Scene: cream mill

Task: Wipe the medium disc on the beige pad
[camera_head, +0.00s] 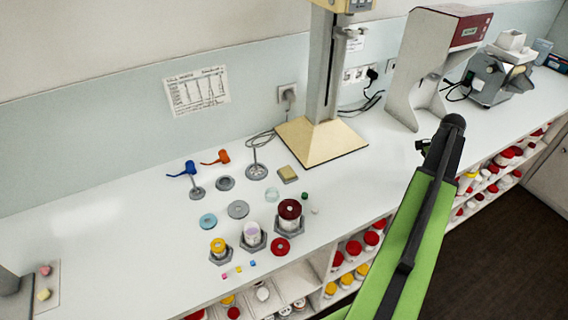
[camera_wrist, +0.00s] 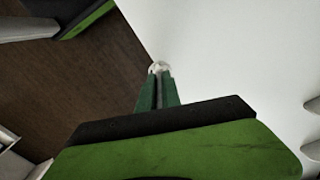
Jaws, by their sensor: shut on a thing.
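The beige pad (camera_head: 288,173) is a small block lying on the white counter, in front of the cream base plate in the head view. Several round flat pieces lie near it, including a plain grey disc (camera_head: 238,209) and a grey disc with an upright rod (camera_head: 256,171). I cannot tell which is the medium disc. My gripper (camera_wrist: 158,80) has green fingers, shut on a small whitish-grey piece (camera_wrist: 158,67) at their tips, in the wrist view. Most of that piece is hidden, so I cannot tell what it is. I cannot make out the gripper in the head view.
A tall stand (camera_head: 323,140) rises behind the pad. Hexagonal holders with jars (camera_head: 253,236) stand near the front edge, beside a red ring (camera_head: 280,246). Blue (camera_head: 183,170) and orange (camera_head: 218,157) handled pieces lie further left. The counter's left part is mostly clear.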

